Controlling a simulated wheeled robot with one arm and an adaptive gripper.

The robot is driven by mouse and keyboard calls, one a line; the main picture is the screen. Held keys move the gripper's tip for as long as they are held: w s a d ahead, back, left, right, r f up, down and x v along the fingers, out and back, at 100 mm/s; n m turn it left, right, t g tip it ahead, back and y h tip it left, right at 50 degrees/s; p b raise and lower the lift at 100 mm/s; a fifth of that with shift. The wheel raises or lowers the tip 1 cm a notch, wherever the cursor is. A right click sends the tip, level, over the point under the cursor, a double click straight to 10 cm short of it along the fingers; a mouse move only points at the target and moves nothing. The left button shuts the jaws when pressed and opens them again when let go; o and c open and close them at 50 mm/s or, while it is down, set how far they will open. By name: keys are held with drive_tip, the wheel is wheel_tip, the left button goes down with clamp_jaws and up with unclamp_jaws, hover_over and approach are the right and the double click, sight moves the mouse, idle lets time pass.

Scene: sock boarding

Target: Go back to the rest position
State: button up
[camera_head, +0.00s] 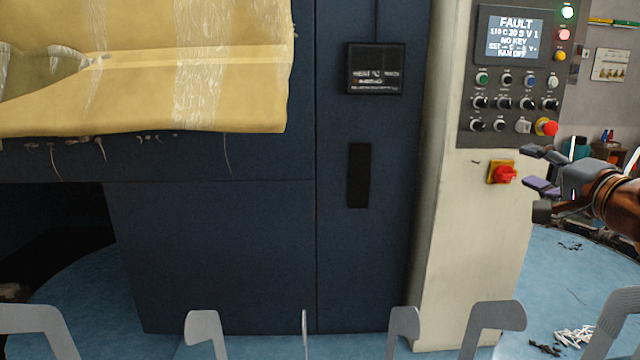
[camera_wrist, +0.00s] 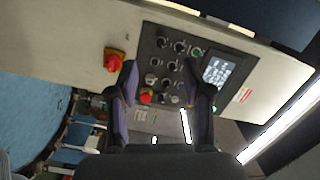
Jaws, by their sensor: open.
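My gripper (camera_head: 530,168) is at the right edge in the head view, to the right of the machine's control cabinet. Its two fingers are apart with nothing between them. In the wrist view the gripper (camera_wrist: 166,92) is also open and empty, with the control panel (camera_wrist: 176,62) beyond the fingers. A red rotary switch (camera_head: 503,174) on a yellow plate sits below the panel, left of my fingers.
A dark blue machine body (camera_head: 220,250) fills the middle, with a yellowish cloth (camera_head: 150,110) hanging over its upper left. Grey metal hooks (camera_head: 497,315) stand along the bottom edge. White scraps (camera_head: 575,337) lie on the blue floor (camera_head: 560,270).

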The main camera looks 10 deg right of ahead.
drive_tip(key=a+f+n+g+y, duration=0.2)
drive_tip(key=a+f+n+g, duration=0.15)
drive_tip(key=a, duration=0.55)
drive_tip(key=a+f+n+g+y, duration=0.25)
drive_tip(key=a+f, duration=0.25)
drive_tip(key=a, duration=0.4)
drive_tip(key=s+a+f+n+g, duration=0.4)
drive_tip(key=s+a+f, duration=0.2)
drive_tip(key=a+f, duration=0.4)
drive_tip(key=s+f+n+g+h, duration=0.25)
drive_tip(key=s+f+g, duration=0.35)
drive_tip(key=s+f, duration=0.5)
drive_tip(key=s+d+f+g+h, duration=0.1)
drive_tip(key=s+d+f, duration=0.1)
drive_tip(key=s, duration=0.4)
drive_tip(key=s+d+f+n+g+h, duration=0.1)
drive_tip(key=s+d+f+g+h, duration=0.1)
drive_tip(key=s, duration=0.4)
drive_tip(key=shift+d+f+g, duration=0.3)
drive_tip(key=shift+d+f, duration=0.1)
drive_tip(key=shift+f, duration=0.15)
drive_tip(key=shift+c, duration=0.3)
